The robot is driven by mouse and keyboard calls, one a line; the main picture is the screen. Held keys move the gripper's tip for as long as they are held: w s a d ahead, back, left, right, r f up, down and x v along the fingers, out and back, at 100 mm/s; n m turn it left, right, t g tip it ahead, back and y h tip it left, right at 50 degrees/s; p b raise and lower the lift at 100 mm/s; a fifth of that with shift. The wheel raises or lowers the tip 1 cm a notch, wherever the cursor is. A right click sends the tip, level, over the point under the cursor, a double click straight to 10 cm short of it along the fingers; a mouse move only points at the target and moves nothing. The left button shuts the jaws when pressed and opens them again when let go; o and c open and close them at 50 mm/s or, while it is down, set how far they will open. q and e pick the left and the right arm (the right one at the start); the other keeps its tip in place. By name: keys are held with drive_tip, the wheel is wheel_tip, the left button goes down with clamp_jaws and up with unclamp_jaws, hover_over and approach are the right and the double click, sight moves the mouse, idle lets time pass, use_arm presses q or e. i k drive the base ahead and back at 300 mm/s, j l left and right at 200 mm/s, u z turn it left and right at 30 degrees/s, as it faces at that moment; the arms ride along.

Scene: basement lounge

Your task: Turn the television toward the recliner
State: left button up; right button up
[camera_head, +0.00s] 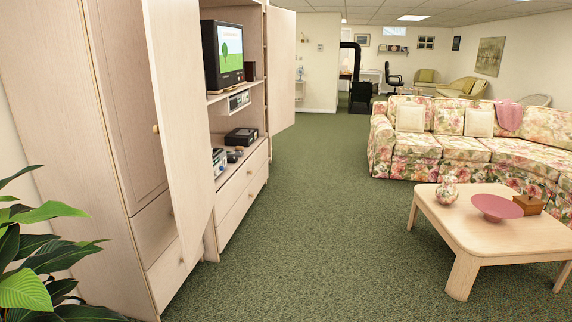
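The television (223,55) is a dark box set on an upper shelf of the light wood wall unit at the left. Its lit screen shows a green tree and faces right, out into the room. A small dark box stands beside it on the same shelf. I cannot single out a recliner; yellow-green armchairs (462,88) stand far back at the right, and I cannot tell whether one is a recliner. Neither of my grippers shows in this view.
The wall unit's near door (178,110) stands open and juts toward the carpet. A plant (40,255) fills the lower left corner. A floral sofa (455,145) and a coffee table (500,232) stand at the right. Green carpet (320,220) lies clear between.

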sight(223, 42)
drive_tip(key=i, duration=2.7)
